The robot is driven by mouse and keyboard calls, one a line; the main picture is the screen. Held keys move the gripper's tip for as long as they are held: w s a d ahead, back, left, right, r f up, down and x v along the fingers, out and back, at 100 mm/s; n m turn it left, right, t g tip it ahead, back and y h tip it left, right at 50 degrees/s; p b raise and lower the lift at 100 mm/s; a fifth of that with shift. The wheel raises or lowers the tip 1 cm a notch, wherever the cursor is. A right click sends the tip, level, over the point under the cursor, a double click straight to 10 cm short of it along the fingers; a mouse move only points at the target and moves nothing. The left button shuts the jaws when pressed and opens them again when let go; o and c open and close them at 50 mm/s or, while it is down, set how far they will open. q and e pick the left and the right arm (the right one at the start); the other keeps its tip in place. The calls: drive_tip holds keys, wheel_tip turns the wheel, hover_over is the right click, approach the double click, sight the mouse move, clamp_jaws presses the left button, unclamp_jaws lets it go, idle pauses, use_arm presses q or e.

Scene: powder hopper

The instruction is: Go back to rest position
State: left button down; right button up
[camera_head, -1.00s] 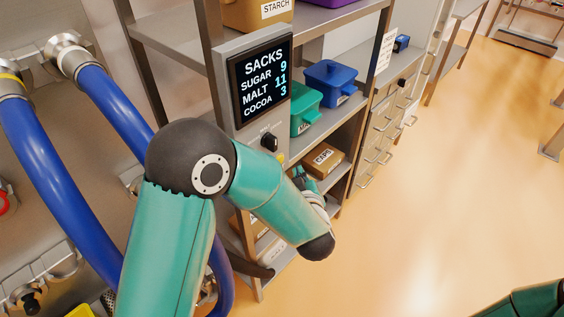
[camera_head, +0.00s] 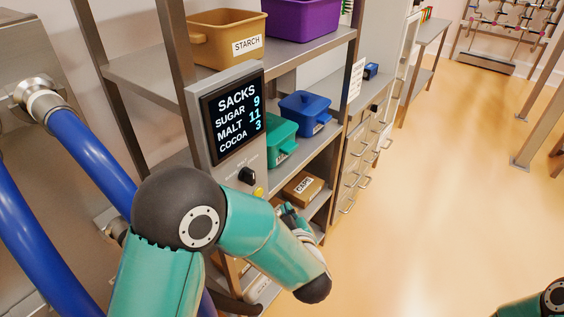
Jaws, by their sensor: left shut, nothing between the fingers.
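My left arm, teal with a dark elbow, comes in from the lower left and bends down in front of the shelf rack. My left gripper (camera_head: 289,212) shows only in small part behind the forearm, beside the lower shelf; it is shut with nothing in it. Most of its fingers are hidden. A bit of my right arm shows at the bottom right corner, and its gripper is out of view.
A sack display (camera_head: 233,115) reads sugar 9, malt 11, cocoa 3, with a dark knob (camera_head: 246,176) below. The rack holds a starch bin (camera_head: 210,42), purple bin (camera_head: 300,18), green bin (camera_head: 281,138), blue bin (camera_head: 306,112) and caps box (camera_head: 303,187). Open floor (camera_head: 430,220) lies right.

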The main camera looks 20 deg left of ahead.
use_arm(q)
drive_tip(key=s+f+m+g+h, duration=0.3)
drive_tip(key=s+f, duration=0.1)
drive_tip(key=f, duration=0.6)
drive_tip(key=s+f+m+g+h, duration=0.3)
drive_tip(key=s+f+h, duration=0.1)
drive_tip(key=f, duration=0.7)
drive_tip(key=s+d+f+m+g+h, duration=0.1)
drive_tip(key=s+f+g, duration=0.2)
drive_tip(key=s, duration=0.5)
drive_tip(key=s+f+m+g+h, duration=0.1)
drive_tip(key=s+f+g+h, duration=0.1)
drive_tip(key=s, duration=0.6)
drive_tip(key=shift+s+d+f+m+g+h, duration=0.3)
drive_tip(key=shift+f+g, duration=0.3)
drive_tip(key=shift+f, duration=0.3)
